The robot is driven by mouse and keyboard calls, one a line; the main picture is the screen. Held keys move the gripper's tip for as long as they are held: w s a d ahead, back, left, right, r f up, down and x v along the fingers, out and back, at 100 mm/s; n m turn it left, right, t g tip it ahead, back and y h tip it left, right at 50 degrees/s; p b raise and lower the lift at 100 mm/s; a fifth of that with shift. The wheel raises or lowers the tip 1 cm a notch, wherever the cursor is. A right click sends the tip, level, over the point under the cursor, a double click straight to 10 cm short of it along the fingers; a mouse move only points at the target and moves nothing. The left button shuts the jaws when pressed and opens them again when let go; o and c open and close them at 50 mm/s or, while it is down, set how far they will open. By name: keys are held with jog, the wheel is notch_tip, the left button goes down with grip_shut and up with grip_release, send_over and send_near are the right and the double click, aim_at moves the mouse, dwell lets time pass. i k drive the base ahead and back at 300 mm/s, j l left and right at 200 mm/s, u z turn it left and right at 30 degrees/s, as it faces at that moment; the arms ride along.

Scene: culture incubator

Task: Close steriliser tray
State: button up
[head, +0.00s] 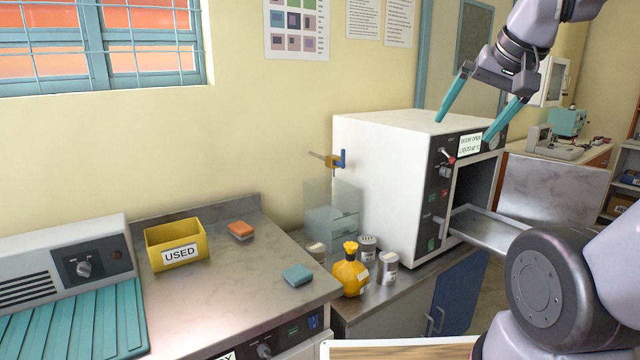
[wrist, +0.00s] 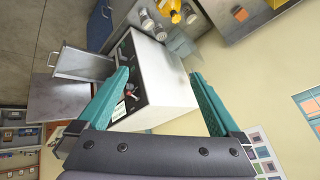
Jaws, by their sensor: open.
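The steriliser (head: 385,175) is a white box with a dark front panel, standing on the counter right of centre in the head view. Its metal tray (head: 495,229) sticks out of the open front cavity; my arm hides its near right end. In the wrist view the steriliser (wrist: 160,80) lies beyond my fingers, with the tray (wrist: 85,64) extending to the left from it. My gripper (head: 478,118) has teal fingers spread wide apart and empty. It is in front of and above the steriliser's top, apart from the tray. The wrist view shows both fingers (wrist: 160,105) too.
A yellow bottle (head: 350,273) and several small jars (head: 388,267) stand left of the steriliser. A yellow USED bin (head: 176,244), an orange sponge (head: 240,230) and a teal sponge (head: 298,274) are on the left counter. A blue cabinet door (head: 455,295) is below.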

aim_at(492, 233)
jog(key=z, duration=1.2)
jog(key=i+j+z, duration=0.15)
jog(key=i, duration=0.4)
jog(key=i+j+z, duration=0.15)
jog(key=i, duration=0.4)
